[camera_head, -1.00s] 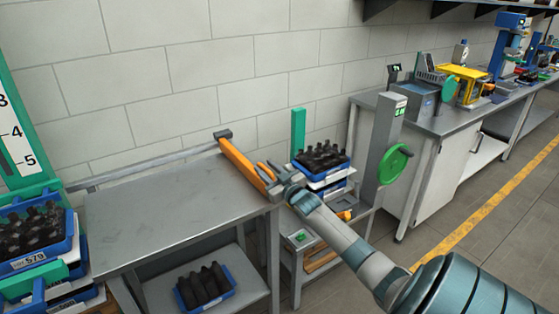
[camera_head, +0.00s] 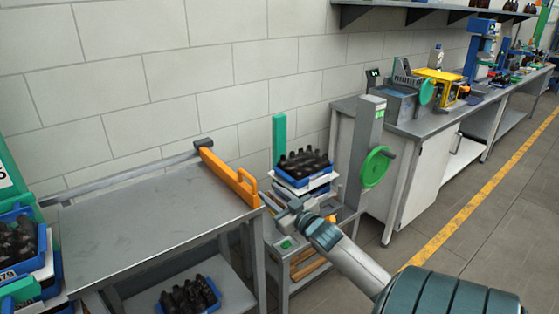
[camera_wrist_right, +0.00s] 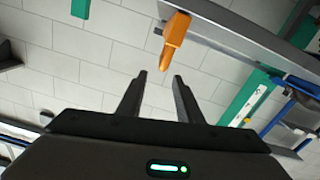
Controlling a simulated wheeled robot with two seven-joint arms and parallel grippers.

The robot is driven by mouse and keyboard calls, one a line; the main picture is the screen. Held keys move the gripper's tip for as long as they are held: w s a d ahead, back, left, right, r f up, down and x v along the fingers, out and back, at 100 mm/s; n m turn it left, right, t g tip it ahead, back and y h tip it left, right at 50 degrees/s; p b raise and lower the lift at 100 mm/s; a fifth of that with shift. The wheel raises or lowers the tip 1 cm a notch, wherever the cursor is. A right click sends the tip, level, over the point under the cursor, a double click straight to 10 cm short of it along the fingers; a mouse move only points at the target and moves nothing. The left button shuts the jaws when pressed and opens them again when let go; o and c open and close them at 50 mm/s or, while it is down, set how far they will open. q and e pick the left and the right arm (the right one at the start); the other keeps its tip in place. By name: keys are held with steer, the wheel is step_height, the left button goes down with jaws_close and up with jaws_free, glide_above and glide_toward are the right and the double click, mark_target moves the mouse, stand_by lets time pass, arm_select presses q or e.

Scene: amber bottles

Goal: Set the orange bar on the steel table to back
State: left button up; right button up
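The orange bar (camera_head: 225,174) lies along the right edge of the steel table (camera_head: 140,222), from a dark block at the back corner toward the front. An orange end piece (camera_wrist_right: 177,32) shows beyond the fingertips there. My left gripper is not in view.
A grey rail (camera_head: 130,176) runs along the table's back edge. Right of the table, a blue crate of dark bottles (camera_head: 303,178) stands on a stand, beside a grey post with a green wheel (camera_head: 375,166). The tabletop is clear.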

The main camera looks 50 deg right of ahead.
steer(key=shift+v, duration=1.85)
steer(key=shift+f, duration=0.1)
